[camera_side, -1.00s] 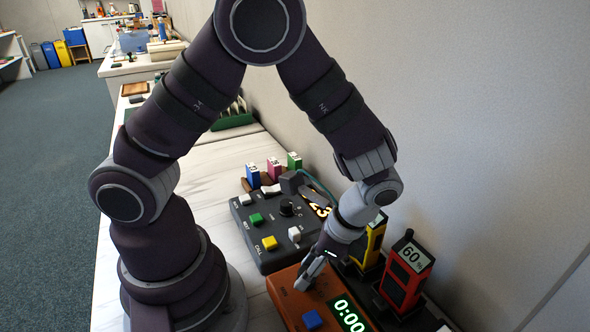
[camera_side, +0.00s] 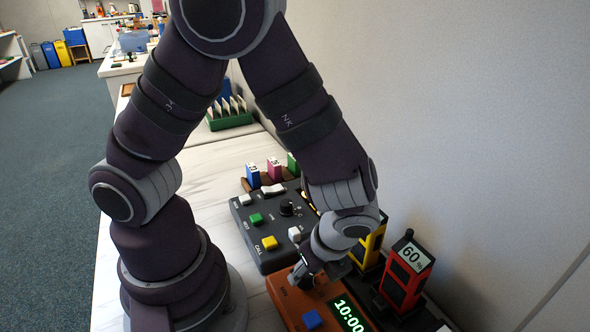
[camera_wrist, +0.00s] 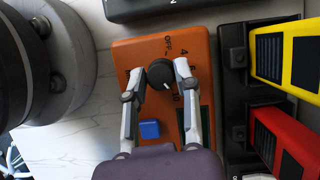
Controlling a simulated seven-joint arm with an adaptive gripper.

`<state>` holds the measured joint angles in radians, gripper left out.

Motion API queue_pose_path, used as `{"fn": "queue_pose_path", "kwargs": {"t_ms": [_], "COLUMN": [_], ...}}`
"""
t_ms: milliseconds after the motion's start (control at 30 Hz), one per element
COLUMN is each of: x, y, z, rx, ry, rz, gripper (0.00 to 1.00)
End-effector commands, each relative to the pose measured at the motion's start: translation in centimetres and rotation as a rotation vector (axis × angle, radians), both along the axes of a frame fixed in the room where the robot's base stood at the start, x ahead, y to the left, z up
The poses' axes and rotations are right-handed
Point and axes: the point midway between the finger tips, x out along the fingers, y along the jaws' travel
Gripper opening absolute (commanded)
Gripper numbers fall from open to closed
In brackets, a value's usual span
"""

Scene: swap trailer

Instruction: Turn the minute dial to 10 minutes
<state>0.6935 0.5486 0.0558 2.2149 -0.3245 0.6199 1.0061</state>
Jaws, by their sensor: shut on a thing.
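The orange timer box (camera_side: 284,298) lies on the white bench, with a blue button (camera_side: 312,319) and a green display (camera_side: 349,315) that reads 10:00. In the wrist view the black minute dial (camera_wrist: 160,73) sits near the top of the orange box (camera_wrist: 125,53), with a white pointer mark toward its lower right. My gripper (camera_wrist: 157,72) is shut on the dial, one finger on each side of it. In the side view my gripper (camera_side: 303,279) is over the box and hides the dial.
A dark grey panel (camera_side: 247,224) with coloured buttons and a knob stands behind the box. A red unit (camera_side: 405,275) marked 60% and a yellow unit (camera_side: 369,250) stand in a black holder to the right, close to my wrist. The wall is beyond.

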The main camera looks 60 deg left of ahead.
Motion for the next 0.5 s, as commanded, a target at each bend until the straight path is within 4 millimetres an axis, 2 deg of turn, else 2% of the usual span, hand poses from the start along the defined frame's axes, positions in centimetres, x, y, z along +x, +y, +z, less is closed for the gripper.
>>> {"fn": "queue_pose_path", "kwargs": {"t_ms": [500], "x": [0.03], "y": [-0.08], "z": [-0.04], "rx": [-0.003], "ry": [-0.001], "rz": [-0.047], "gripper": [0.0]}}
